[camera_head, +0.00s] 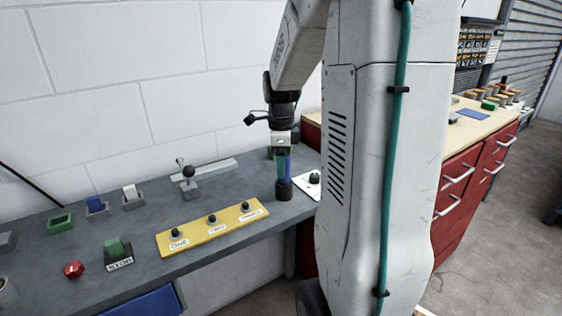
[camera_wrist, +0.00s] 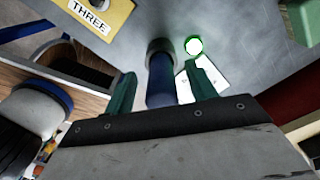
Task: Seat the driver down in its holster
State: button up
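The driver shows as an upright blue cylinder (camera_wrist: 160,85) in the wrist view and as a blue strip (camera_head: 288,168) in the head view. Its lower end meets a dark round cup, the holster (camera_head: 284,190), also seen in the wrist view (camera_wrist: 160,48). How deep the driver sits cannot be told. My gripper (camera_wrist: 161,70) has its two teal fingers on either side of the driver, with a gap visible on both sides. In the head view my gripper (camera_head: 282,166) is right above the cup, and its fingers partly hide the driver.
A white plate (camera_head: 302,187) with a black knob stands just right of the cup. In the wrist view, a green-ringed white disc (camera_wrist: 195,46) shows there. A yellow panel (camera_head: 196,238) with knobs lies to the left. A red button (camera_head: 74,269) is farther left. A wall stands behind.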

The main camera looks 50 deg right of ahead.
notch_tip(320, 180, up, 8)
jog(key=shift+f, duration=0.1)
dwell(0.4)
dwell(0.5)
jog(key=shift+s+a+f+n, duration=0.1)
jog(key=shift+s+f+n, duration=0.05)
jog(key=shift+n, duration=1.05)
jog(key=s+a+n, duration=0.8)
jog(key=a+n, duration=0.4)
jog(key=a, duration=0.1)
jog(key=s+a+n+t, duration=0.1)
jog(key=s+a+n, duration=0.7)
jog(key=a+n, duration=0.4)
jog(key=shift+s+a+r+n, duration=0.25)
jog(key=shift+a+n, duration=0.15)
jog(key=shift+n, duration=0.4)
